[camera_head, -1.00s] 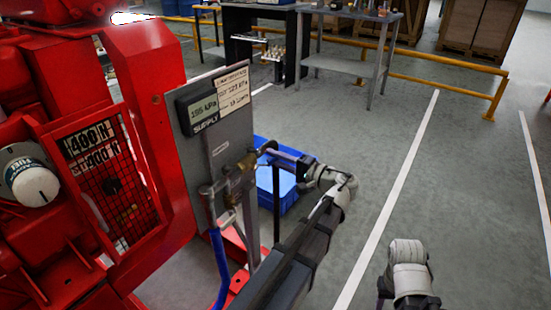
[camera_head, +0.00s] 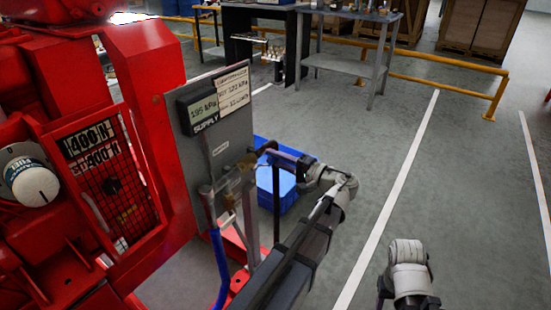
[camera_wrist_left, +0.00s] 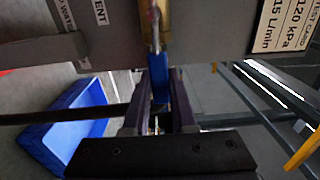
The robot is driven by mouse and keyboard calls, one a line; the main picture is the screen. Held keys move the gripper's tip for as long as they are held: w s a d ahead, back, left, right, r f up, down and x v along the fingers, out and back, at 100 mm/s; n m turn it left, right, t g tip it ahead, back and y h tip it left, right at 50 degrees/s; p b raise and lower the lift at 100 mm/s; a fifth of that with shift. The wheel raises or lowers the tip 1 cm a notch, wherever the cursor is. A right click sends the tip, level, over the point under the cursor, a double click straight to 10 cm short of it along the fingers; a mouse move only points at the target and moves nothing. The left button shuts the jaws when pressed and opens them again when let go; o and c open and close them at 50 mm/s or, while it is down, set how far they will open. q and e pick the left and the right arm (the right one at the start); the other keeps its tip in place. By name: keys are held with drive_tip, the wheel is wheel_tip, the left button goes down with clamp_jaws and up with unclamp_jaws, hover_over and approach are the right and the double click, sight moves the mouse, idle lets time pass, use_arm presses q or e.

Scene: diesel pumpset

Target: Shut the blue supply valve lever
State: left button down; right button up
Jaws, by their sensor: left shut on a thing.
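The blue supply valve lever (camera_wrist_left: 158,75) shows in the left wrist view, running from a brass valve (camera_wrist_left: 152,22) down between two dark fingers. My left gripper (camera_wrist_left: 158,105) is shut on the lever. In the head view my left gripper (camera_head: 268,153) is at the brass valve (camera_head: 246,166) on the front of a grey panel (camera_head: 225,135). The lever itself is hard to make out there, largely hidden by the gripper. A display (camera_head: 203,108) above the word SUPPLY appears to read 195 kPa. A test card (camera_head: 235,90) beside it lists 120 kPa.
A red pumpset (camera_head: 145,80) fills the left side. A blue hose (camera_head: 220,265) hangs below the valve pipework. A blue bin (camera_head: 288,195) is on the floor behind my left gripper. My right arm shows at lower right, its gripper out of view. The floor at right is clear.

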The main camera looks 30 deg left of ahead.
sight(270, 160)
use_arm(q)
drive_tip(key=shift+r, duration=0.1)
drive_tip(key=shift+r+n+p, duration=0.55)
drive_tip(key=shift+n+p, duration=0.15)
drive_tip(key=shift+n, duration=0.1)
drive_tip(key=n, duration=0.1)
drive_tip(key=r+n+p, duration=0.1)
drive_tip(key=shift+s+r+n, duration=0.3)
drive_tip(key=n+p, duration=0.1)
drive_tip(key=r+n+p, duration=0.1)
drive_tip(key=shift+s+r+n, duration=0.2)
drive_tip(key=shift+s+n, duration=0.2)
drive_tip(key=n, duration=0.1)
drive_tip(key=s+r+n+p, duration=0.1)
drive_tip(key=shift+s+n, duration=0.1)
drive_tip(key=shift+n, duration=0.3)
drive_tip(key=s+n, duration=0.1)
drive_tip(key=s+r+n+p, duration=0.1)
drive_tip(key=n, duration=0.1)
drive_tip(key=shift+a+n, duration=0.15)
drive_tip(key=shift+n, duration=0.15)
drive_tip(key=shift+s+r+n, duration=0.15)
drive_tip(key=shift+s+n, duration=0.4)
drive_tip(key=shift+n, duration=0.45)
drive_tip(key=shift+s+r+n, duration=0.1)
drive_tip(key=shift+s+n, duration=0.4)
drive_tip(key=shift+n, duration=0.5)
drive_tip(key=shift+s, duration=0.1)
